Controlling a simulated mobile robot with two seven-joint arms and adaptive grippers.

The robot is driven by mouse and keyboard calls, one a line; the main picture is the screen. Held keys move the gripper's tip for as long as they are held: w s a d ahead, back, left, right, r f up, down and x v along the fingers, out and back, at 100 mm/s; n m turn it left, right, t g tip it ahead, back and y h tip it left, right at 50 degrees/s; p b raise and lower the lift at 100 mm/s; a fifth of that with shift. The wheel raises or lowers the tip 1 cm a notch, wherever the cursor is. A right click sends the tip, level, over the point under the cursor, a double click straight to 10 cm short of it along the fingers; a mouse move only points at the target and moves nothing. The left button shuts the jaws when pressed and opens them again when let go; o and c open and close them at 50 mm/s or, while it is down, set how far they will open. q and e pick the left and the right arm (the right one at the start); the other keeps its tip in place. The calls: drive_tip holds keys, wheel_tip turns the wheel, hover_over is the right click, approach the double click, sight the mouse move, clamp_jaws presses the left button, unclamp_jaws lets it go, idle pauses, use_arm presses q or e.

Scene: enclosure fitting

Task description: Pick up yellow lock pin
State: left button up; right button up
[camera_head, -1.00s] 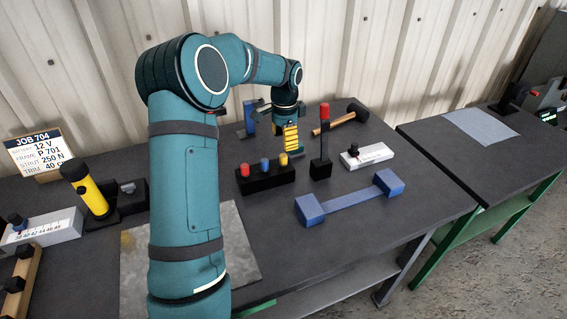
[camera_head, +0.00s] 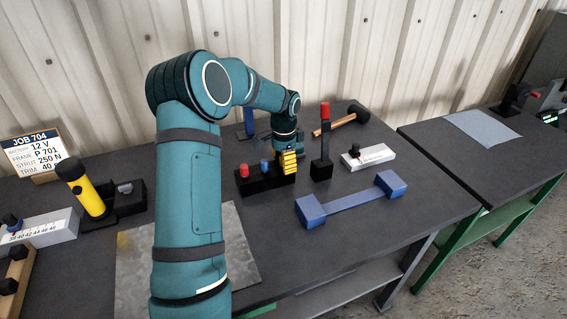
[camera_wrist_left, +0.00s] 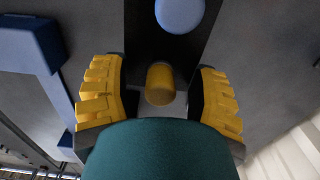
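The yellow lock pin (camera_wrist_left: 160,84) stands in the black block (camera_wrist_left: 143,32) at the end of its row. In the left wrist view it lies between the two yellow-padded fingers of my left gripper (camera_wrist_left: 160,98), with a gap on each side. My left gripper (camera_head: 289,162) is open and low over the right end of the black block (camera_head: 260,185) in the head view. There its fingers hide the yellow pin. A blue pin (camera_head: 264,166) and a red pin (camera_head: 244,171) stand in the same block. My right gripper is not in view.
A black stand with a red-topped post (camera_head: 325,135) is just right of the gripper. A blue bar (camera_head: 350,199) lies in front, a white block (camera_head: 372,156) to the right, and a hammer (camera_head: 345,117) behind. A yellow-black cylinder (camera_head: 85,190) is at left.

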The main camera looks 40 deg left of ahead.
use_arm(q)
clamp_jaws()
drive_tip(key=shift+r, duration=0.1)
